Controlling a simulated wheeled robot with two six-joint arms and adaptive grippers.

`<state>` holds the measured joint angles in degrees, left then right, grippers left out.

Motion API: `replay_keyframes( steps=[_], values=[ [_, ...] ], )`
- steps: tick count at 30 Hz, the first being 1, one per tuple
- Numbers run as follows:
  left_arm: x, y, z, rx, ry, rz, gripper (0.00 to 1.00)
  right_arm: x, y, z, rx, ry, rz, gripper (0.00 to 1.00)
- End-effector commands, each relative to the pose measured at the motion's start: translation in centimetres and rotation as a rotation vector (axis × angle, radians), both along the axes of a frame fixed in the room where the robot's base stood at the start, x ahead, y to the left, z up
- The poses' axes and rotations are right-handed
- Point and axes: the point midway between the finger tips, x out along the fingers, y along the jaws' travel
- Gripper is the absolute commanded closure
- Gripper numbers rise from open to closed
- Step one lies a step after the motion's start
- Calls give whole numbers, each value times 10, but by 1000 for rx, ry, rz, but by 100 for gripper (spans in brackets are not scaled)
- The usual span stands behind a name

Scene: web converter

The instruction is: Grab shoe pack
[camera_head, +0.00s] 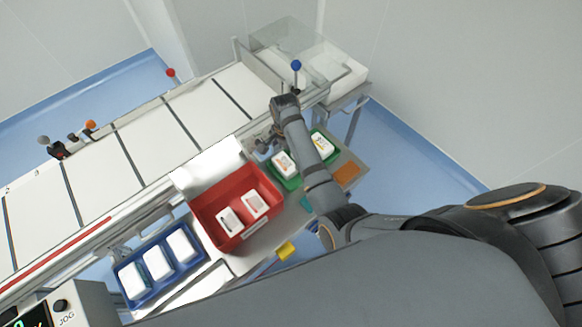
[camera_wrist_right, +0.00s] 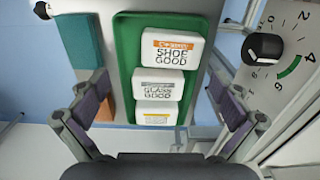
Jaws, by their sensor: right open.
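The shoe pack (camera_wrist_right: 172,50) is a white pack with an orange band and the words "SHOE GOOD". In the right wrist view it lies at the far end of the green tray (camera_wrist_right: 126,60). In the head view the shoe pack (camera_head: 283,162) is at the tray's left end, beside my arm. A glass pack (camera_wrist_right: 157,87) and a yellow-banded pack (camera_wrist_right: 155,113) lie nearer in the tray. My right gripper (camera_wrist_right: 156,88) is open and empty, its fingers either side of the tray in the picture. It also shows above the tray's left end (camera_head: 262,142). My left gripper is out of view.
A red bin (camera_head: 212,194) with two packs and a blue tray (camera_head: 203,247) with white packs stand left of the green tray. A teal block (camera_wrist_right: 80,40) and an orange block (camera_head: 346,173) lie beside it. A panel with a black knob (camera_wrist_right: 263,48) is close on the right.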

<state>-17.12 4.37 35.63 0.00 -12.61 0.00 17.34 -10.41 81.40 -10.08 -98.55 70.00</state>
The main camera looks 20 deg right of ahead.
Motion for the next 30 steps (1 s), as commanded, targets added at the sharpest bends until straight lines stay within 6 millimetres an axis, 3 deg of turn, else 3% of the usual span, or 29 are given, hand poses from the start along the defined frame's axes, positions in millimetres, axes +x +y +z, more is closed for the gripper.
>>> replay_keyframes(
  steps=[5,12,21,30],
  values=[
    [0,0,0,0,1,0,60,3,3,4,0,10,-32,0],
    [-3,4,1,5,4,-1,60,2,3,-35,0,10,-29,0],
    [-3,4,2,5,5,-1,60,2,2,-53,-1,7,-28,0],
    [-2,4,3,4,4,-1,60,0,0,-98,-1,8,-29,0]
  ],
)
